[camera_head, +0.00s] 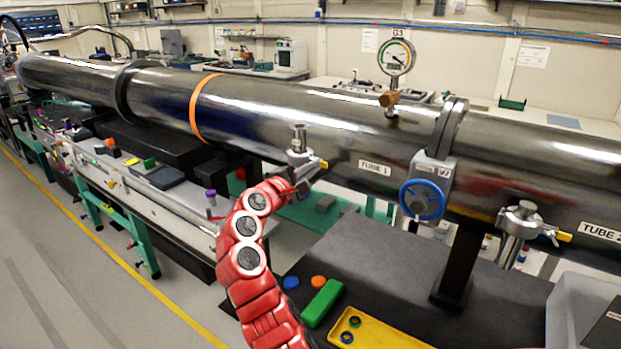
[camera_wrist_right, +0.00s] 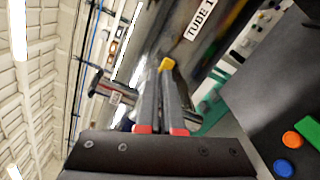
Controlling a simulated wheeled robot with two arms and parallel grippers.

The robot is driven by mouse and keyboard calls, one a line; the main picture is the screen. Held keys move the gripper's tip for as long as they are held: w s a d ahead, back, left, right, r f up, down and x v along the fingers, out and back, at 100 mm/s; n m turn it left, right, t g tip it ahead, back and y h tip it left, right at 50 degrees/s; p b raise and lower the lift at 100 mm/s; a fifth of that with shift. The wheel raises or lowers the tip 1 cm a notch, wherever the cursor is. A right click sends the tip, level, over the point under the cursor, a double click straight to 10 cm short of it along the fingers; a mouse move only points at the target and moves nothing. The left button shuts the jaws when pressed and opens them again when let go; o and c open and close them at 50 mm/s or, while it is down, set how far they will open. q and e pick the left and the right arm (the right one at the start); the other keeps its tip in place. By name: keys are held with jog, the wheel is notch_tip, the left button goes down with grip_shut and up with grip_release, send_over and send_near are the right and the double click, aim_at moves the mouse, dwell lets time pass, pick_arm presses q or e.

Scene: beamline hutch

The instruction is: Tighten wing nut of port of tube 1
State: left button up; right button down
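The grey cylinder labelled TUBE 1 (camera_head: 340,120) runs across the head view. Its port (camera_head: 298,140) is a metal stub on the near side, with a small yellow-ended wing nut (camera_head: 323,164) at its right. My right gripper (camera_head: 310,173) is at that port, on the red arm. In the wrist view the two grey fingers (camera_wrist_right: 160,78) are close together, with a narrow gap. The yellow wing nut (camera_wrist_right: 167,64) shows right at their tips, and the fingers look shut on it; their tips hide part of it. My left gripper is not in view.
A blue-handled valve (camera_head: 422,200), a pressure gauge (camera_head: 396,57) and a second port (camera_head: 520,222) with a yellow end lie to the right. Below, a dark bench (camera_head: 390,270) carries a green block (camera_head: 322,303), blue and orange discs, and a yellow tray (camera_head: 392,336).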

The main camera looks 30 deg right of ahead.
jog(key=shift+w+f+m+b, duration=0.1)
jog(key=shift+f+m+b, duration=0.25)
jog(key=shift+m+b, duration=1.45)
jog(key=shift+s+f+m+b, duration=0.1)
jog(key=shift+f+m+b, duration=0.3)
jog(key=shift+m+b, duration=1.45)
jog(key=shift+w+f+m+b, duration=0.1)
jog(key=shift+f+m+b, duration=0.25)
jog(key=shift+m+b, duration=1.45)
jog(key=shift+m+p, duration=0.25)
jog(key=shift+p, duration=0.05)
jog(key=c, duration=1.3)
grip_release()
jog(key=shift+r, duration=0.15)
jog(key=shift+a, duration=0.1)
jog(key=b+v, duration=0.2)
jog(key=v, duration=1.5)
jog(key=shift+a, duration=0.15)
